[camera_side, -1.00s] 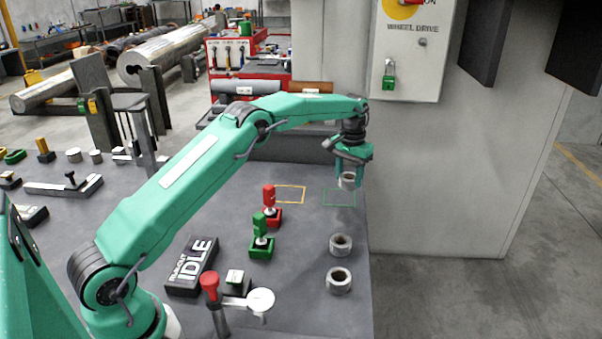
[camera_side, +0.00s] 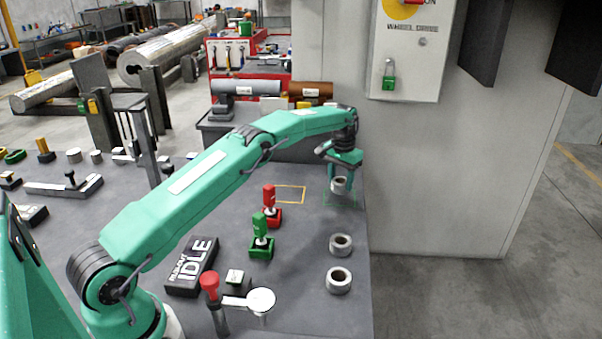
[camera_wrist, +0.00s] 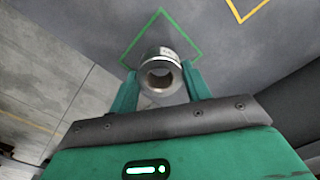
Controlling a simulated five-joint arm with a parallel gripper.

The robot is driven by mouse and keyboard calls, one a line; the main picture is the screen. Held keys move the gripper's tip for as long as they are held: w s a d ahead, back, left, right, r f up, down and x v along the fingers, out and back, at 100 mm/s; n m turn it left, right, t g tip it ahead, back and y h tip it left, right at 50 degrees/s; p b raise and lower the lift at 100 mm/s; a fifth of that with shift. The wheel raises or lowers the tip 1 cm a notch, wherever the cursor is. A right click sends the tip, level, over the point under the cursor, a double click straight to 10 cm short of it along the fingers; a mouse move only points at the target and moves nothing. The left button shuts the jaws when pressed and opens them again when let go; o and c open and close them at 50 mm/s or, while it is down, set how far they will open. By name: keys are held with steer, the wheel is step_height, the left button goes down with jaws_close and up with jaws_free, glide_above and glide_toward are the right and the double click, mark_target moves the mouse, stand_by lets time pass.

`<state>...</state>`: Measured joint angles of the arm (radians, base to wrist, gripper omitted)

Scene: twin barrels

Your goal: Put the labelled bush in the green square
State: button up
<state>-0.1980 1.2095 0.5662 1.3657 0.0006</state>
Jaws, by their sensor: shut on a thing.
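My gripper (camera_side: 341,174) is shut on a grey metal bush (camera_side: 339,184), a short hollow cylinder. In the wrist view the bush (camera_wrist: 160,74) sits between the two green fingers, with a small pale label on its far upper side. The green square (camera_side: 341,197) is an outline on the grey bench top. The bush is over the square in the side view and hides part of it. In the wrist view the bush overlaps the near part of the green square (camera_wrist: 187,34). I cannot tell whether the bush touches the bench.
Two other grey bushes (camera_side: 340,244) (camera_side: 339,280) stand on the bench nearer the camera. A yellow square outline (camera_side: 290,194) lies left of the green one. A red-handled tool (camera_side: 270,207) and a green-handled tool (camera_side: 261,237) stand left. A grey wall (camera_side: 430,190) rises on the right.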

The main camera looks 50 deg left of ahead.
steer(key=shift+f, duration=1.2)
steer(key=shift+f, duration=0.15)
steer(key=o, duration=1.2)
steer(key=shift+o, duration=0.2)
step_height(320, 180, up, 12)
